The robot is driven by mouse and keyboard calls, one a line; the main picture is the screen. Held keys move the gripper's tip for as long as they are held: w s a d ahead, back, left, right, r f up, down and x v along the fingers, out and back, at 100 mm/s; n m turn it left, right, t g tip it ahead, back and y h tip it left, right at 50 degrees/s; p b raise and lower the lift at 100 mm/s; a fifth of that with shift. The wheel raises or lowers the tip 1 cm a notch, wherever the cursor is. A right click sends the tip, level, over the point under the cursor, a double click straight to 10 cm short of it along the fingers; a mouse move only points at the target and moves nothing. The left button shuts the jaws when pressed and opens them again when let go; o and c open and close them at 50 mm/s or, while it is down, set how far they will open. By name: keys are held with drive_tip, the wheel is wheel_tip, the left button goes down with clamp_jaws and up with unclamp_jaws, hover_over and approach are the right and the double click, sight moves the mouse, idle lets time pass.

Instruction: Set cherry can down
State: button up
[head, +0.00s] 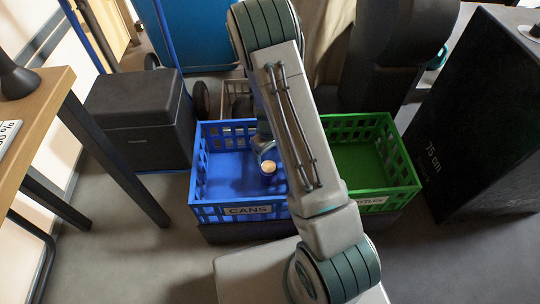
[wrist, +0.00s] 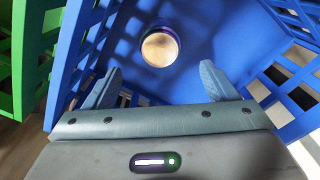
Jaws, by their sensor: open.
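The can (head: 268,169) stands in the blue crate (head: 243,210) labelled CANS, near its right side, its pale round top facing up. In the wrist view the can (wrist: 159,48) shows a dark purplish side and lies just beyond my fingertips, centred between them and apart from both. My gripper (wrist: 160,82) is open and empty, with one finger on each side. In the head view my arm hides most of the gripper and the crate's right part. No cherry marking on the can can be made out.
A green crate (head: 398,181), its label partly hidden, stands right of the blue one and looks empty where visible. A black box (head: 465,115) is at the right, a dark grey box (head: 141,125) at the left. A wooden table (head: 50,92) stands far left. The blue crate's left floor is clear.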

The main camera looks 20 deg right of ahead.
drive_tip(key=s+a+r+m, duration=0.1)
drive_tip(key=s+r, duration=0.3)
drive_tip(key=r, duration=0.4)
drive_tip(key=s+r+m+y, duration=0.1)
drive_tip(key=s+r, duration=0.3)
drive_tip(key=r, duration=0.4)
drive_tip(key=s+a+r+m, duration=0.1)
drive_tip(key=s+r, duration=0.3)
drive_tip(key=r, duration=0.4)
drive_tip(key=s+d+r+m+t+h, duration=0.1)
drive_tip(key=s+r+m, duration=0.1)
drive_tip(key=s+r, duration=0.3)
drive_tip(key=s, duration=0.3)
drive_tip(key=shift+s, duration=0.25)
drive_tip(key=shift+d+r, duration=0.1)
